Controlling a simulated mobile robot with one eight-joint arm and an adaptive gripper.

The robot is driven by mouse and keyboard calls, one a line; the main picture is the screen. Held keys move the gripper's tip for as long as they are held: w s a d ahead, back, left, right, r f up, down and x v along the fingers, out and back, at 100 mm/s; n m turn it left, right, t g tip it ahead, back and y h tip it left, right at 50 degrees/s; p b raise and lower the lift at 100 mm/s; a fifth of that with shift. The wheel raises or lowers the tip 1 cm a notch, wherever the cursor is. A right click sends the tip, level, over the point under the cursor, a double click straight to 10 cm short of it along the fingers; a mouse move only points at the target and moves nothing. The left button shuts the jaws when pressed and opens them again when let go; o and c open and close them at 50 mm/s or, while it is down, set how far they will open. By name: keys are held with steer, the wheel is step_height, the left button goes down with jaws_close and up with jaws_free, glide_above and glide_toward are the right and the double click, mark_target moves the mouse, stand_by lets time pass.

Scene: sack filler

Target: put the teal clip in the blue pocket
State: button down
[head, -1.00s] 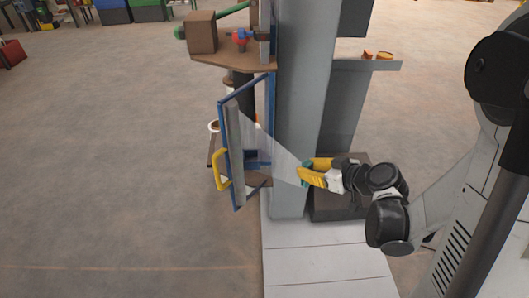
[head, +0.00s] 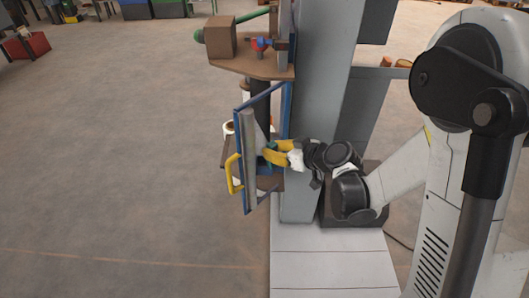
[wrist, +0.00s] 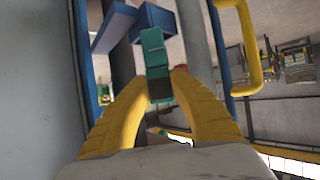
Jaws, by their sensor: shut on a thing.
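The teal clip (wrist: 155,52) is held between the yellow fingertips of my gripper (wrist: 159,88) in the wrist view. Blue parts (wrist: 153,18) lie just beyond and above the clip; they look like the blue pocket, but its opening does not show clearly. I cannot tell whether clip and pocket touch. In the head view my gripper (head: 267,157) reaches left past the grey column into the blue-edged frame. The clip and pocket are largely hidden there by the fingers and the frame.
The blue-edged frame (head: 239,160) with a yellow handle (head: 233,173) stands close to the left of my fingers. A grey column (head: 312,110) stands right behind my wrist. A brown shelf (head: 255,68) with a box (head: 220,38) is above.

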steer(key=b+x, duration=0.1)
steer(key=x, duration=0.1)
steer(key=f+b+x, duration=0.1)
steer(key=x, duration=0.2)
steer(key=shift+s+d+b, duration=0.2)
steer(key=shift+b, duration=0.2)
steer(key=shift+f, duration=0.2)
steer(key=shift+r, duration=0.15)
steer(key=c, duration=1.6)
jaws_free()
steer(key=shift+o, duration=0.2)
